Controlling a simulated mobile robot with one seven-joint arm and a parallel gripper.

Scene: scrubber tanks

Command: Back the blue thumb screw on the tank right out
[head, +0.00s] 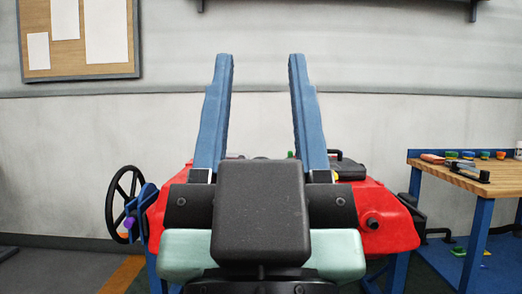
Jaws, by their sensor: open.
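The red tank (390,225) stands ahead, on blue legs, largely hidden behind my gripper. My gripper (261,60) is open and empty, its two long blue fingers pointing up and well apart in front of the tank. I cannot make out the blue thumb screw for certain. A blue part (148,197) with a small purple knob (129,222) is at the tank's left side. A dark round fitting (372,223) is on its right front face. The middle of the tank's top is mostly hidden by my gripper.
A black handwheel (110,205) stands left of the tank. A wooden workbench (455,178) with blue legs and several small items is at the right. A pinboard (110,71) hangs on the pale wall (400,125) behind. Floor shows at the lower left.

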